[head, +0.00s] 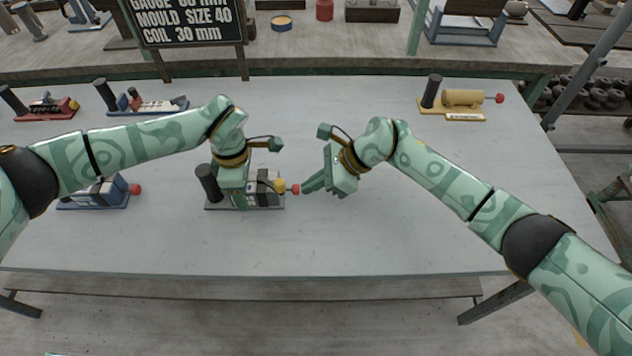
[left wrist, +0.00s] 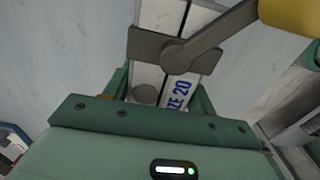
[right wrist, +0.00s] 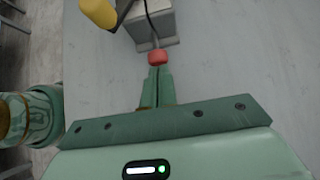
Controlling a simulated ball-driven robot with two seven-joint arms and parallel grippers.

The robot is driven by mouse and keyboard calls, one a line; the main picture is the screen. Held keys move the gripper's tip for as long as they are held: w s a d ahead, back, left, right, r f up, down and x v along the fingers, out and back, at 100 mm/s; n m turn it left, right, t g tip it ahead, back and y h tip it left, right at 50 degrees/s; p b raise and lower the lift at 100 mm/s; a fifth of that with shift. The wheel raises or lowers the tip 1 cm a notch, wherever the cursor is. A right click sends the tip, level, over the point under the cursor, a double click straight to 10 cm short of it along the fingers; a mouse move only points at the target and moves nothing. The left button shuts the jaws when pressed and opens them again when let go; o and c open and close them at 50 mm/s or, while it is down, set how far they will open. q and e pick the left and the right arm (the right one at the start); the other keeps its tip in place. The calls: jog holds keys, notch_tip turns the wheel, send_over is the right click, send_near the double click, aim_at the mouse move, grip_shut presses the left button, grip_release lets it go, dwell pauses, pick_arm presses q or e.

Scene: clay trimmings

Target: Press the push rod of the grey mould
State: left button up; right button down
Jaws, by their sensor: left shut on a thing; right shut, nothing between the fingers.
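The grey mould (head: 268,198) stands near the middle of the table on a dark base, with a black cylinder (head: 209,183) at its left end. Its push rod ends in a red knob (head: 295,189) on the right, also in the right wrist view (right wrist: 161,57). A lever with a yellow knob (head: 280,185) is beside it. My left gripper (head: 238,198) is shut on the mould body from above; the left wrist view shows a label ending "ZE 20" (left wrist: 181,94) between its fingers. My right gripper (head: 306,188) is shut and empty, its fingertips at the red knob, seemingly touching.
A blue mould (head: 104,192) sits left of the grey one. A red mould (head: 48,110) and another blue one (head: 145,104) stand at the back left, a yellow mould (head: 462,98) at the back right. A sign (head: 188,20) stands behind. The table front is clear.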

jog(key=shift+s+a, duration=0.15)
jog(key=shift+a, duration=1.1)
jog(key=d, duration=0.5)
jog(key=shift+w+r, duration=0.25)
jog(key=shift+w, duration=0.05)
jog(key=v, duration=0.9)
pick_arm(q)
jog(key=o, duration=1.4)
jog(key=shift+o, duration=0.2)
